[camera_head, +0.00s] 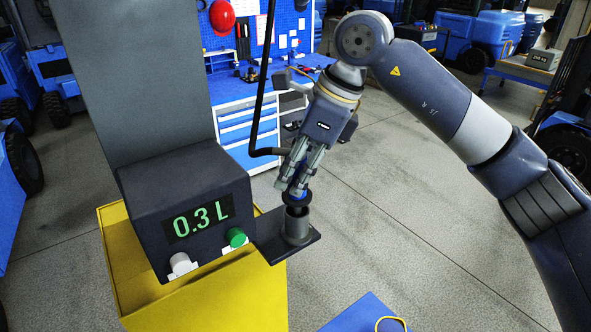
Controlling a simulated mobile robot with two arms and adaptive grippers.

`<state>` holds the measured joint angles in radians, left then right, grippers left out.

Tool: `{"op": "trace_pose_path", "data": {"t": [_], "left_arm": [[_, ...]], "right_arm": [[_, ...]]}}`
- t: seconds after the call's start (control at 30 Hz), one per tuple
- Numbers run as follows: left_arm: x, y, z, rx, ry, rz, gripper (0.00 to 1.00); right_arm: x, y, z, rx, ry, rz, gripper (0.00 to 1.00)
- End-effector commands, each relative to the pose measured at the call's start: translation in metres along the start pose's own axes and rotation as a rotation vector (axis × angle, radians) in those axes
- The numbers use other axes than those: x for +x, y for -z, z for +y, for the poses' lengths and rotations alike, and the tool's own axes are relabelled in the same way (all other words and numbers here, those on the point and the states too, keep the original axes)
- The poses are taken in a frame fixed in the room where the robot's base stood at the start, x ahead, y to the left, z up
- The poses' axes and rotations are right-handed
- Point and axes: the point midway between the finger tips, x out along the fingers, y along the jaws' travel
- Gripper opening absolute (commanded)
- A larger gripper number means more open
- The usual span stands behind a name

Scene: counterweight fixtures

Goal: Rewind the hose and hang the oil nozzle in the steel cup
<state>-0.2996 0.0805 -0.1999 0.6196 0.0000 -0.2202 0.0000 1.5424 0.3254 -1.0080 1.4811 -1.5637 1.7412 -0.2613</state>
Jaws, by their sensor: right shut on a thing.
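My right gripper (293,192) is shut on the oil nozzle (299,197), a dark piece with a blue band. It holds the nozzle over the steel cup (296,227), a grey cylinder on a dark plate at the right of the dispenser. The nozzle's lower end is at the cup's mouth; I cannot tell how deep it sits. The black hose (256,122) comes down from the top and bends right to the gripper. The dispenser (187,215) shows 0.3 L, with a green and a white button. My left gripper is not in view.
The dispenser stands on a yellow base (232,297). A blue surface (362,315) with a yellow ring-like item is at the bottom. A blue workbench (246,115) with tools stands behind, with blue vehicles around. Grey floor is clear to the right.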

Motion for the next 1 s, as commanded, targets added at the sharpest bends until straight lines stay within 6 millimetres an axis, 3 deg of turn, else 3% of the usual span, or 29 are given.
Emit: {"op": "trace_pose_path", "data": {"t": [0.6, 1.0], "left_arm": [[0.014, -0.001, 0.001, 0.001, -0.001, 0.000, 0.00], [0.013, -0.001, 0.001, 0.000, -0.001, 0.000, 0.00]], "right_arm": [[0.015, 0.006, 0.000, 0.000, 0.001, -0.002, 0.00], [0.015, 0.006, 0.000, 0.000, 0.001, -0.002, 0.00]]}}
